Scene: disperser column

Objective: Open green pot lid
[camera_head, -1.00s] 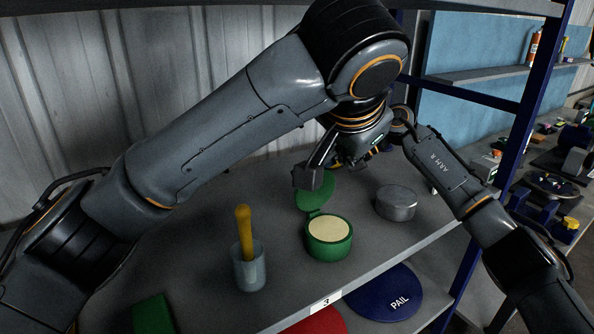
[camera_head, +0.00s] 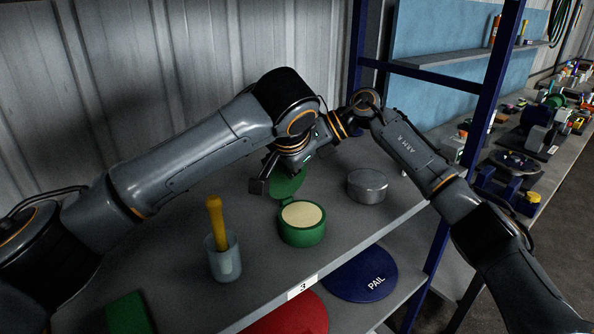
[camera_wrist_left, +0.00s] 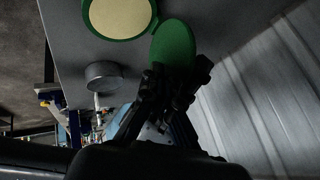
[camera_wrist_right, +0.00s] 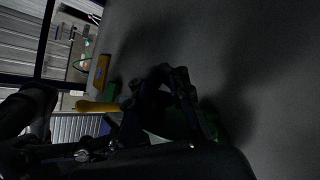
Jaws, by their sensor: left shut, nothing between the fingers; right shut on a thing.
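The green pot (camera_head: 302,226) stands on the shelf with its pale contents showing. Its round green lid (camera_head: 287,186) is swung up and stands open at the pot's back edge. The lid and the pot rim (camera_wrist_left: 149,27) show in the left wrist view too. My left gripper (camera_head: 259,187) is shut and empty, close beside the lid. My right gripper (camera_wrist_right: 170,74) is mostly hidden behind the left arm in the head view. In its dark wrist view it is shut on a green thing that looks like the lid; the exact grip is unclear.
A grey round tin (camera_head: 367,187) stands right of the pot. A cup (camera_head: 224,262) with a yellow-handled pestle (camera_head: 215,222) stands left. A green object (camera_head: 127,313) lies front left. A blue post (camera_head: 467,150) rises at the right. A corrugated wall closes the back.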

